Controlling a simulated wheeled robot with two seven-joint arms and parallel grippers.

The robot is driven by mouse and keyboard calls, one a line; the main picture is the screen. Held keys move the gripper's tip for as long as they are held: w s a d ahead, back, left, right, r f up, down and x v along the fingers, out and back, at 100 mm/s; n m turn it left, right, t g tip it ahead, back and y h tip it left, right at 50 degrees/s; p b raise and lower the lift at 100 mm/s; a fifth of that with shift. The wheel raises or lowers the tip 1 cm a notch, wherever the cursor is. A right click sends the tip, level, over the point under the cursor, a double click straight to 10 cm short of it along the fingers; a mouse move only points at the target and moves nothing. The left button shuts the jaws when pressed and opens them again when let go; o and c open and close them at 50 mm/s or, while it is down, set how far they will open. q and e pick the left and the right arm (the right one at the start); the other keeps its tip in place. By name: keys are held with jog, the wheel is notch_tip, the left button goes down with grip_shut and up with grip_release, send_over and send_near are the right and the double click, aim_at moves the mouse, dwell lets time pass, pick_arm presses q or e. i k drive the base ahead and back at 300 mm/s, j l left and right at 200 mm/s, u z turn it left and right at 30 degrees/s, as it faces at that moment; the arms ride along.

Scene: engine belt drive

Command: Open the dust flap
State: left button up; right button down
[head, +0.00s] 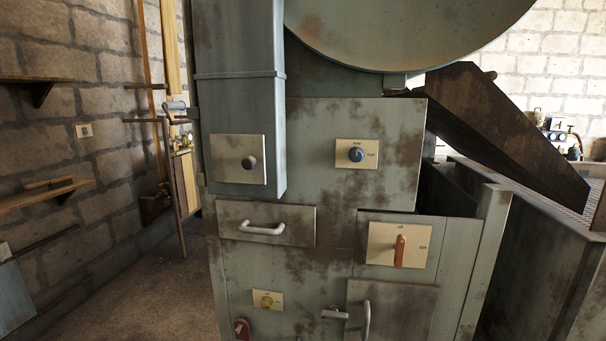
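A weathered grey-green machine fills the middle of the view. No label shows which panel is the dust flap. A small square panel with a dark round knob (249,163) lies flat on the vertical duct (240,102). Below it is a wide panel (240,214) with a pale bar handle (262,229), and it looks shut. A larger rusty door (405,306) with an upright handle (366,320) is at the bottom, cut off by the frame, and looks shut. Neither of my grippers is in view.
The machine also carries a blue dial (356,154), an orange lever switch (400,250) and a yellowish knob plate (267,300). A brown sloping chute (500,130) is at right. Open floor (140,285) lies at left, beside a brick wall with shelves.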

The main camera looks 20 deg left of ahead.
aim_at(240, 158)
jog(key=u, duration=1.2)
